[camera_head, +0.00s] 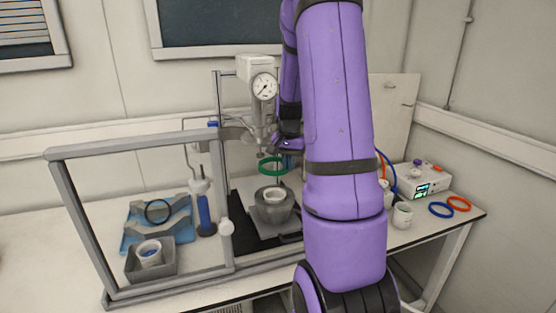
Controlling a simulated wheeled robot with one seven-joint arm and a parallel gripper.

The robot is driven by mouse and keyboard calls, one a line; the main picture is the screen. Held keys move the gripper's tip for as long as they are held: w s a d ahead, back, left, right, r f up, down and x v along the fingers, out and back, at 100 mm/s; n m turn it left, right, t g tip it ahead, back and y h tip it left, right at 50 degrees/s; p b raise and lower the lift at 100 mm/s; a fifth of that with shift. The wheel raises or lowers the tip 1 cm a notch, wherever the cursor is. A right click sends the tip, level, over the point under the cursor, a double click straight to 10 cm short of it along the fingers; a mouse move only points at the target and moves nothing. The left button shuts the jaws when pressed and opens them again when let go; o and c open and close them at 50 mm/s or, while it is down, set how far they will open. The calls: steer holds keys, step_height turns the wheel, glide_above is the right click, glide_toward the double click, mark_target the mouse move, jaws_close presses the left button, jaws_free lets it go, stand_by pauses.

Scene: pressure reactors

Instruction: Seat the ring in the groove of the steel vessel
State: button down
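A green ring (272,174) hangs roughly level in the air, above the open steel vessel (274,213) and apart from it. My gripper (287,150) is at the ring's upper right edge and appears shut on it; the fingertips are small and partly hidden by my purple arm. The steel vessel stands upright on a grey base, with a pale round opening on top. Its groove is too small to make out. A blue ring (441,210) and an orange ring (459,203) lie on the table at the right.
The reactor head with a dial gauge (263,88) stands over the vessel, close to my gripper. A grey frame (83,226) borders the left and front. A grey tray (166,270) holds a white cup. A white jar (402,216) and a control box (424,181) are at the right.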

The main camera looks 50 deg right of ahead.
steer(key=shift+f, duration=4.45)
steer(key=shift+f, duration=0.2)
steer(key=c, duration=1.3)
jaws_free()
steer(key=shift+o, duration=0.2)
step_height(320, 180, up, 11)
steer(key=shift+f, duration=0.1)
